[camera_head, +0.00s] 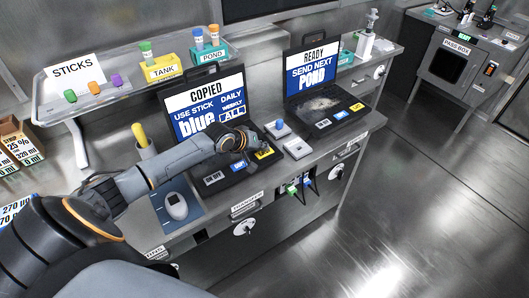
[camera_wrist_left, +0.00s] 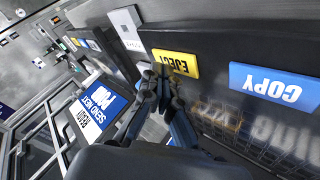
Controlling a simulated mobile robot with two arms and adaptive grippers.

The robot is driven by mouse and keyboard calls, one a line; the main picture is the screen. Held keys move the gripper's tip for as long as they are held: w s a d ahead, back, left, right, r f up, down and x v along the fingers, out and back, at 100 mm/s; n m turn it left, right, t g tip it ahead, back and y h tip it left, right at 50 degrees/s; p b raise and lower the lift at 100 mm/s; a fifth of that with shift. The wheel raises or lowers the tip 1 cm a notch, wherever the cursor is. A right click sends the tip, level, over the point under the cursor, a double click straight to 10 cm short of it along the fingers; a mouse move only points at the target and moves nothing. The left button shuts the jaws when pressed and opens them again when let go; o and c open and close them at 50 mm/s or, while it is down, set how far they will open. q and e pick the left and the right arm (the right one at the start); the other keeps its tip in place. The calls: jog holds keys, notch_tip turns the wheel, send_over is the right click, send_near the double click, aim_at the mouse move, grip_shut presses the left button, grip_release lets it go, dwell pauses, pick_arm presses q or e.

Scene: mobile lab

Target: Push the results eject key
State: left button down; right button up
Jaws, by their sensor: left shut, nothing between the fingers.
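The yellow EJECT key (camera_wrist_left: 178,63) is at the upper middle of the left wrist view, beside the blue COPY key (camera_wrist_left: 274,86). In the head view this yellow key (camera_head: 267,154) is on the front right of the left laptop (camera_head: 206,103), whose screen reads COPIED. My left gripper (camera_head: 262,143) is shut and empty, just over that laptop's right front corner. In the left wrist view its fingertips (camera_wrist_left: 157,73) overlap the left edge of the EJECT key; I cannot tell whether they touch it. My right gripper is not in view.
A second laptop (camera_head: 312,78) reading READY, SEND NEXT POND stands to the right, with its own yellow key (camera_head: 357,107). A white box with a blue knob (camera_head: 279,127) and a small white block (camera_head: 297,148) sit between the laptops.

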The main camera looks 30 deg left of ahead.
aim_at(262, 153)
pick_arm(q)
jog(key=shift+f, duration=0.5)
dwell(0.3)
jog(key=shift+r, duration=0.1)
jog(key=shift+r+p, duration=0.8)
jog(key=shift+p, duration=0.15)
notch_tip(262, 153, up, 5)
jog(key=p, duration=0.5)
dwell(0.4)
dwell(0.3)
